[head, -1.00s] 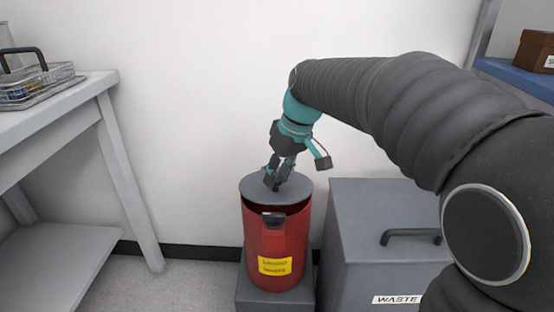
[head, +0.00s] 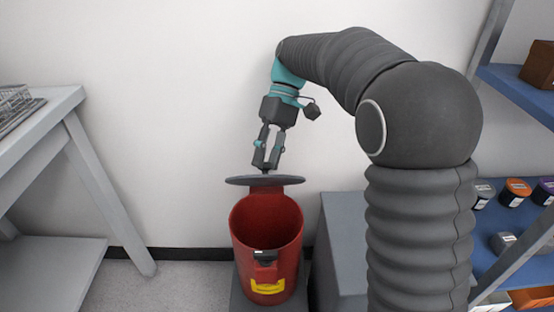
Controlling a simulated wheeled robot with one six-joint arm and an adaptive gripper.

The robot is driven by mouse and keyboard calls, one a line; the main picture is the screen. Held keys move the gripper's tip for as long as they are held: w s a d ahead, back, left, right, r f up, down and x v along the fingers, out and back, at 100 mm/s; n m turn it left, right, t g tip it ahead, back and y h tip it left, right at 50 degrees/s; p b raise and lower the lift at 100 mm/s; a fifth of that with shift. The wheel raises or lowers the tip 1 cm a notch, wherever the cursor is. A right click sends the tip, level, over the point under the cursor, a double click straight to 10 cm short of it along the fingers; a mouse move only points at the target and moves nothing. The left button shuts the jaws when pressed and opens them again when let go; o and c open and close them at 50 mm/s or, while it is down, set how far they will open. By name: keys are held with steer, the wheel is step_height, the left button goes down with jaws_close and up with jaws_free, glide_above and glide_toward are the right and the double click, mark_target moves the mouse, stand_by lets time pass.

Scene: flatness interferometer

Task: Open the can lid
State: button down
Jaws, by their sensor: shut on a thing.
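The red can (head: 267,225) stands on a grey block, and its open mouth and red inside wall show. Its dark grey disc lid (head: 240,181) is above the rim at the back, roughly level, seen nearly edge-on. A red piece shows between the lid and the can's back rim; I cannot tell if it is a hinge or part of the can. My gripper (head: 266,168) points down over the lid, with its fingertips shut at the lid's top middle. The part they grip, likely a small knob, is mostly hidden by the fingers.
A grey table (head: 70,105) with a wire basket (head: 15,105) is at left. Blue shelves (head: 520,90) with small containers are at right. The white wall is close behind.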

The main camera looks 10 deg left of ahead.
steer(key=shift+w, duration=0.25)
stand_by(0.3)
steer(key=c, duration=0.8)
jaws_free()
steer(key=shift+s, duration=0.1)
